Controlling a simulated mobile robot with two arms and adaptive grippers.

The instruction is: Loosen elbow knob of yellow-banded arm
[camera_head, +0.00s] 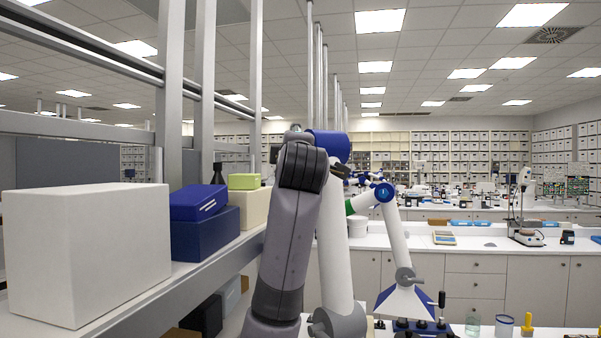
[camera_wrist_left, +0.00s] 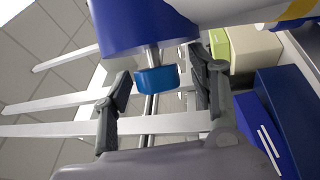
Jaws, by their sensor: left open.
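The yellow-banded arm shows in the left wrist view as a white tube with a yellow band (camera_wrist_left: 298,12) at the top right, joined to a blue elbow housing (camera_wrist_left: 135,25). A bright blue elbow knob (camera_wrist_left: 157,79) sits on a metal shaft below the housing. My left gripper (camera_wrist_left: 159,70) is open, with one dark finger on each side of the knob and a visible gap on both sides. In the head view the blue elbow (camera_head: 332,145) is partly hidden behind my grey left arm. My right gripper is not in view.
A shelf at left holds a large white box (camera_head: 88,250), dark blue boxes (camera_head: 205,233), a cream box (camera_head: 256,207) and a small green box (camera_head: 244,181). Another white arm with a blue joint (camera_head: 385,192) and hood stands to the right. Metal posts (camera_head: 205,90) rise behind the shelf.

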